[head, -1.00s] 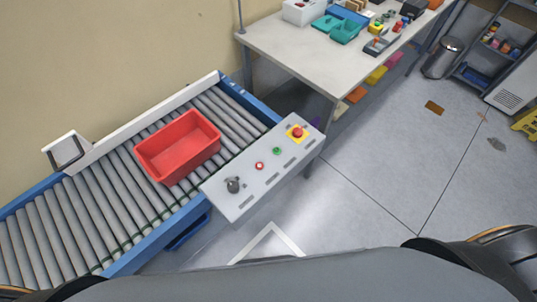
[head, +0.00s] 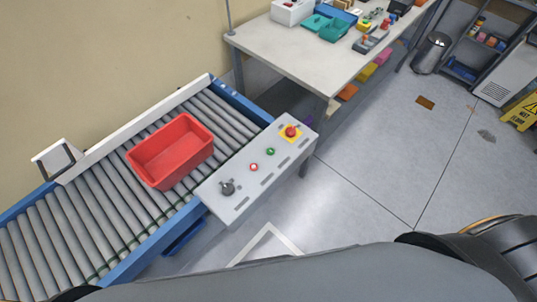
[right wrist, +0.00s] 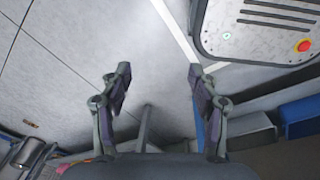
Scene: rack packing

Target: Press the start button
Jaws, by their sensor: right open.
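The grey control panel (head: 258,170) stands at the near side of the roller conveyor in the head view. It carries a green button (head: 270,151), a red button with a pale ring (head: 253,167), a red mushroom button on a yellow plate (head: 291,132) and a black rotary switch (head: 227,187). In the right wrist view, part of a grey panel (right wrist: 262,50) shows at the upper right, with a small green-ringed button (right wrist: 227,36) and a red button (right wrist: 304,46). My right gripper (right wrist: 158,75) is open and empty, to the left of that panel. My left gripper is not in view.
A red bin (head: 172,151) sits on the conveyor rollers (head: 60,240). A workbench (head: 290,50) with trays and small items stands behind. A trash can (head: 431,53), shelf and yellow wet-floor sign (head: 521,113) are at the right. The floor between is open.

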